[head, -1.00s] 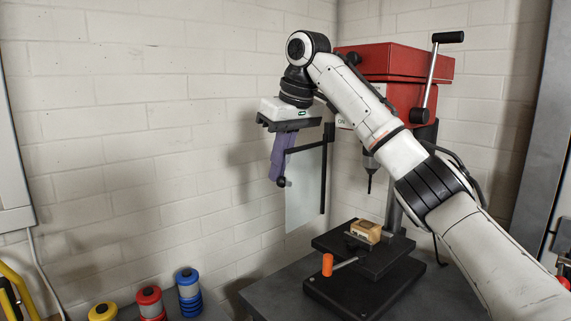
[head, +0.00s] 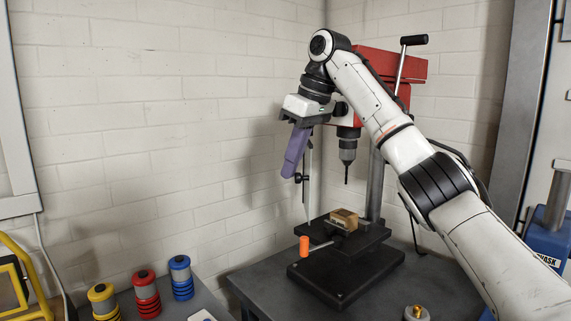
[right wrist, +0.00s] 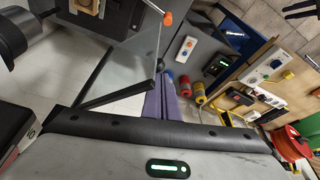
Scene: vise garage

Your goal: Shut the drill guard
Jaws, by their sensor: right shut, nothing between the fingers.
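The drill press has a red head (head: 390,66), and its chuck and bit (head: 347,152) hang over the black base. The drill guard (head: 309,190), a clear panel on a black frame, shows almost edge-on left of the chuck. In the right wrist view the guard panel (right wrist: 135,50) appears as a see-through sheet with a black bar. My right gripper (head: 290,172) has purple fingers, shut and empty, pointing down beside the guard's left side near its dark knob (head: 302,178). I cannot tell if they touch. The fingers also show in the right wrist view (right wrist: 160,100). My left gripper is out of view.
A wooden block (head: 343,218) sits on the drill's table, beside an orange-handled lever (head: 304,246). Yellow (head: 102,296), red (head: 146,290) and blue (head: 181,278) ringed spools stand at lower left. White brick walls close in behind.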

